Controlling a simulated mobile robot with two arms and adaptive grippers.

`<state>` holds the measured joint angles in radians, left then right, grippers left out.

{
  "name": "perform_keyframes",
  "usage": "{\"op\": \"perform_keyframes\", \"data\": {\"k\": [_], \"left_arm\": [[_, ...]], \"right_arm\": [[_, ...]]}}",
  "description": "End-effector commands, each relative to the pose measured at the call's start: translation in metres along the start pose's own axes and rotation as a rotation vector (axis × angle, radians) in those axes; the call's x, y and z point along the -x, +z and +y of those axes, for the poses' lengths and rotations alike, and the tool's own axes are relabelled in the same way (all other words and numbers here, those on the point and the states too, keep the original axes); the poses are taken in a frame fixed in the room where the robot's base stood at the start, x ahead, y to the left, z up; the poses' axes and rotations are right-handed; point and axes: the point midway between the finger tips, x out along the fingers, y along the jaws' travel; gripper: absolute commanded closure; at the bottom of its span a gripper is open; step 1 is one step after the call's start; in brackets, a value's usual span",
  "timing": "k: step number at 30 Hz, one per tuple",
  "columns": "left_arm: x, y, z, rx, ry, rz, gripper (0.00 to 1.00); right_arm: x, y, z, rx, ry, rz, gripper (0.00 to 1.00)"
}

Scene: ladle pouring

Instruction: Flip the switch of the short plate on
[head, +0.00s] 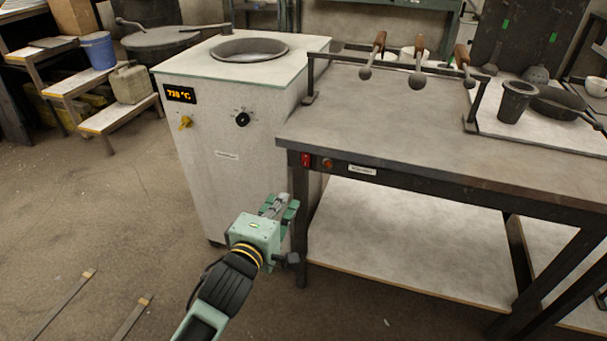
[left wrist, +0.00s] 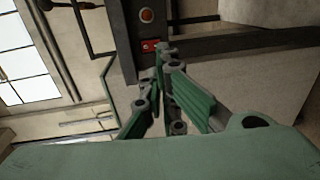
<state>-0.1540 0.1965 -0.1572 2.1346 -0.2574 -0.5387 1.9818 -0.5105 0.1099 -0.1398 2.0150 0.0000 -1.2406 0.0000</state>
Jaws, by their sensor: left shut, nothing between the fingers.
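A red rocker switch (head: 306,160) is set in the dark front edge of the grey-topped table, near its left corner. An orange-red lamp (head: 327,164) sits just right of it, and a small white label (head: 362,170), too small to read, is further right. In the left wrist view the switch (left wrist: 151,45) shows just past my fingertips, with the lamp (left wrist: 146,15) above it. My left gripper (head: 282,203) is shut and empty, lower than the switch and a little left of it in the head view. I cannot tell whether it touches the switch. The switch's position is unclear.
A white furnace (head: 225,165) with a lit display (head: 180,94), a yellow switch (head: 185,122) and a black knob (head: 242,119) stands left of the table. Ladles (head: 417,75) rest on a rack on the table. The floor at the left front is mostly clear.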

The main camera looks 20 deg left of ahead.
Motion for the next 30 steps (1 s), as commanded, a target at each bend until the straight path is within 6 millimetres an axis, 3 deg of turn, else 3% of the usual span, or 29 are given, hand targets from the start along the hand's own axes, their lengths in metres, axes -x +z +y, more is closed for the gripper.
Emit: {"op": "perform_keyframes", "data": {"k": [7,11,24,30], "left_arm": [[-0.003,0.0,0.0,-0.002,0.0,-0.001,1.0],[-0.016,0.001,-0.001,-0.004,0.001,-0.002,1.0],[-0.097,0.0,-0.001,-0.007,0.0,0.0,1.0],[-0.126,0.0,-0.001,-0.006,0.0,-0.001,1.0]], "right_arm": [[0.001,-0.001,0.0,0.0,0.0,0.001,0.6],[0.005,-0.002,0.0,0.0,0.0,0.005,0.6],[0.045,-0.011,0.002,-0.003,0.005,0.027,0.6],[0.063,-0.013,0.003,-0.004,0.006,0.036,0.6]]}}
